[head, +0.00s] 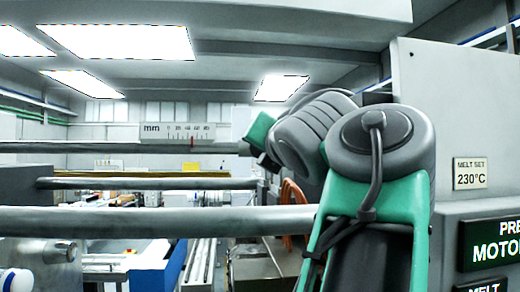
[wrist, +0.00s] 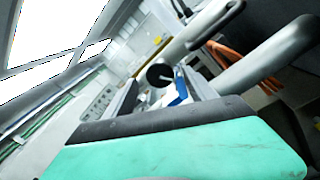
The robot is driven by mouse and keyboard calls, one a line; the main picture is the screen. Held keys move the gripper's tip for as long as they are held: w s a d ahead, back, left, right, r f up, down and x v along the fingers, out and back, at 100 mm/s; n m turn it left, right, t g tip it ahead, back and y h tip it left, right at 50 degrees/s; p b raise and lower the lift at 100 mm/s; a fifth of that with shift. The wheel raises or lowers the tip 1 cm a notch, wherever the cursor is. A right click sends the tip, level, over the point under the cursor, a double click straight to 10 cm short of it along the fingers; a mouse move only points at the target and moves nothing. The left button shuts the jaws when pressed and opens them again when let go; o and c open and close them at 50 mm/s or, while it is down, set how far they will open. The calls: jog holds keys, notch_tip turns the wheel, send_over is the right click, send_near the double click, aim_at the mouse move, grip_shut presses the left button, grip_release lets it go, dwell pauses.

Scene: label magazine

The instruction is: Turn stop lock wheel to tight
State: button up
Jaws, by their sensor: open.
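My arm reaches up and away on the right of the head view. The green end at its far side, part of my gripper (head: 258,132), shows small and mostly hidden behind the arm's grey joint. In the wrist view a large green and dark part of my gripper (wrist: 170,135) fills the bottom. It is open, and I see nothing held. A dark round piece (wrist: 160,73) with a pale pin shows beyond it, apart from it; I cannot tell whether this is the stop lock wheel. No wheel is clearly seen in the head view.
A white mm scale (head: 179,132) with a red pointer sits by the upper bar. Grey horizontal bars (head: 150,220) cross the left side. A machine panel (head: 450,110) with a "MELT SET 230°C" label (head: 470,173) stands close on the right. Orange hoses (wrist: 232,62) hang behind.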

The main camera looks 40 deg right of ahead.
jog(key=x, duration=0.3)
jog(key=shift+c, duration=0.2)
jog(key=c, duration=1.3)
